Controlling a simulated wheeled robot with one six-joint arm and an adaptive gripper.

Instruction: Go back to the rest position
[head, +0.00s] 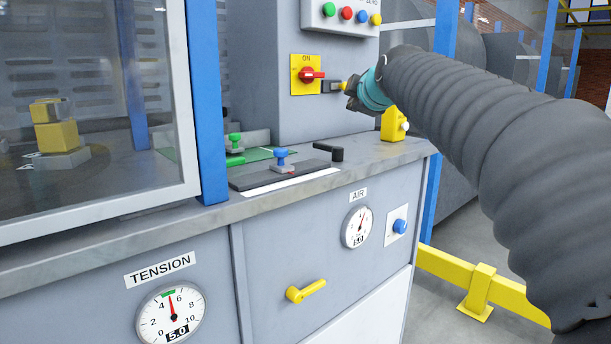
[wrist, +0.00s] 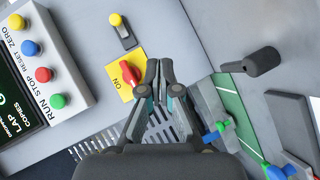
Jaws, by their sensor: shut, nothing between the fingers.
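My gripper (head: 352,95) is at the front of the grey machine's upright panel (head: 255,55), just right of the red rotary switch (head: 310,75) in the head view. In the wrist view my gripper (wrist: 158,70) has its two fingers together with nothing between them. The red switch (wrist: 130,73) shows beside the fingertips on its yellow ON plate (wrist: 119,77). I cannot tell whether the fingertips touch it. A black plate with a yellow-tipped lever (wrist: 116,20) is close by.
Below are the grey worktop (head: 300,188), a green-knobbed clamp (head: 234,142), a blue-knobbed clamp (head: 282,158), a black crank handle (head: 330,151) and a yellow block (head: 392,125). Coloured buttons (head: 346,13) sit above. A yellow floor rail (head: 450,268) stands at right.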

